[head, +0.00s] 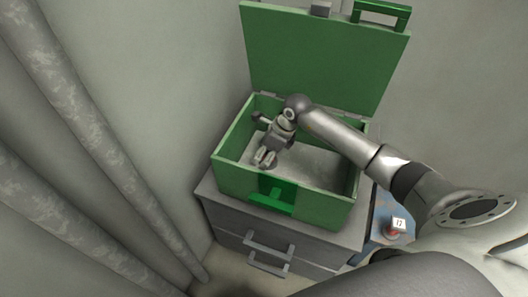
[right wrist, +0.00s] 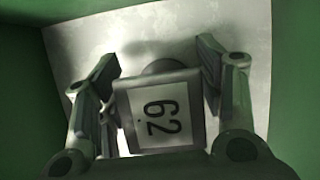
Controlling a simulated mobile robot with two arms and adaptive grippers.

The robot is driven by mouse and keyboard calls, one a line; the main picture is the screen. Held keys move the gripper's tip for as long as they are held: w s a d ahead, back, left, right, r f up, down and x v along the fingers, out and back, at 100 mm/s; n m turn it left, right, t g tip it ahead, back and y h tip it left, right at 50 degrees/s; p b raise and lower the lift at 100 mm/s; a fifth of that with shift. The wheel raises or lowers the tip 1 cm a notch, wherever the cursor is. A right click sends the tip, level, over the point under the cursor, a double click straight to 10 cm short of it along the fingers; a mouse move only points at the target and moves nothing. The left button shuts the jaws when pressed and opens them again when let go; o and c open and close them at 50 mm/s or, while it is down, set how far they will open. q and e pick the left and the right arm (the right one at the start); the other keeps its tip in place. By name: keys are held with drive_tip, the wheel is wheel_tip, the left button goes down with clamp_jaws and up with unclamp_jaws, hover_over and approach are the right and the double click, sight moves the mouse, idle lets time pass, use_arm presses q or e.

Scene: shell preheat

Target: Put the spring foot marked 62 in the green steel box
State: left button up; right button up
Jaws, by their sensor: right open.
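The green steel box (head: 235,178) stands with its lid (head: 325,55) raised. My right gripper (head: 265,159) reaches down inside it, at the left part, fingers pointing to the pale floor. In the right wrist view the spring foot marked 62 (right wrist: 160,112) sits between the two fingers of the open gripper (right wrist: 160,65), inside the green walls. Its white label faces the camera. I cannot tell whether the foot touches the floor or a finger. In the head view I cannot make the foot out clearly. My left gripper is not in view.
The box stands on a grey drawer cabinet (head: 232,240) with handles. To its right, on a blue surface, is a red-based item with a white label marked 17 (head: 398,224). Thick grey pipes (head: 75,110) run along the left wall. The right part of the box floor is bare.

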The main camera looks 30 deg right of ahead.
drive_tip(key=shift+d+r, duration=0.15)
drive_tip(key=shift+r, duration=0.25)
use_arm(q)
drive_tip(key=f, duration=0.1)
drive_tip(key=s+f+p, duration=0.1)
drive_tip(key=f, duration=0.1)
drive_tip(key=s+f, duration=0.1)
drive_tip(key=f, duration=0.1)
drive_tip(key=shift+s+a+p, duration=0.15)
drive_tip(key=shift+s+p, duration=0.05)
drive_tip(key=shift+p, duration=0.1)
use_arm(e)
drive_tip(key=v, duration=1.1)
drive_tip(key=shift+r, duration=0.2)
